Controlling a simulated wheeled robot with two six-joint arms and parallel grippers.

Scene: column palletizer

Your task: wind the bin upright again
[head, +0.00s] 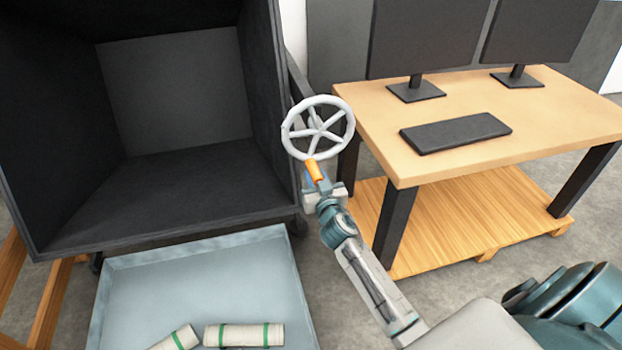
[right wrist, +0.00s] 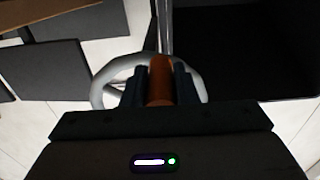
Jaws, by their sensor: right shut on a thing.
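The dark bin (head: 180,175) stands at the left in the head view, tipped so its open mouth faces me. Its inside looks empty. A pale handwheel (head: 345,137) with spokes is mounted at the bin's right side. An orange handle (head: 315,172) sticks out from the wheel's lower rim. My right gripper (head: 318,184) is shut on the orange handle. In the right wrist view the handle (right wrist: 160,82) stands between the two dark fingers, with the wheel (right wrist: 99,92) behind. My left gripper is not in view.
A light-blue tray (head: 112,300) below the bin's mouth holds rolls with green bands (head: 244,335). A wooden desk (head: 460,150) with two monitors and a keyboard stands close to the right of the wheel. A wooden pallet (head: 470,225) lies under the desk.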

